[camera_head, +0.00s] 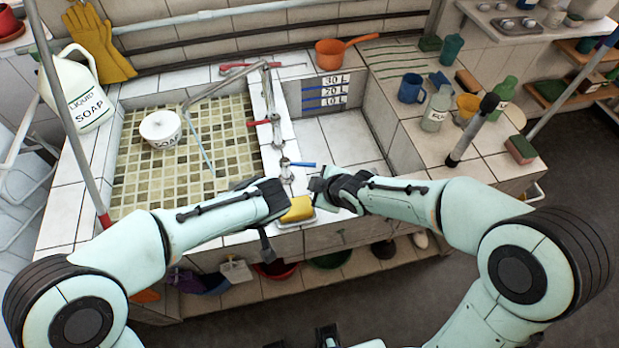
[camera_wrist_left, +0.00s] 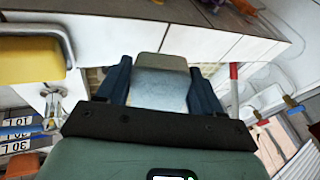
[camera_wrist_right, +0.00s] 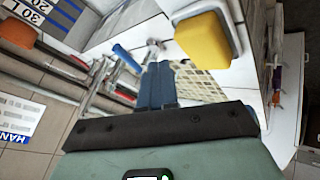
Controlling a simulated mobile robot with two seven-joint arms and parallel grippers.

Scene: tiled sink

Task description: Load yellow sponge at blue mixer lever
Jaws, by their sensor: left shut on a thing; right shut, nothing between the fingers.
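The yellow sponge (camera_head: 297,209) sits in a small pale dish at the front edge of the sink, between the two grippers. It also shows in the left wrist view (camera_wrist_left: 30,60) and the right wrist view (camera_wrist_right: 205,40). The blue mixer lever (camera_head: 302,164) is on the tap behind the sponge; the right wrist view shows a blue lever (camera_wrist_right: 127,59) too. My left gripper (camera_head: 280,194) is left of the sponge, shut on a grey flat-faced piece (camera_wrist_left: 160,88) that I cannot identify. My right gripper (camera_head: 318,186) is shut and empty, right of the sponge and near the lever.
A tiled basin (camera_head: 135,180) with a white tub (camera_head: 160,128) lies left; a deeper white basin (camera_head: 340,140) lies right. A red lever (camera_head: 258,122) is farther back on the dividing wall. Bottles and a blue mug (camera_head: 411,88) stand on the right ledge.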

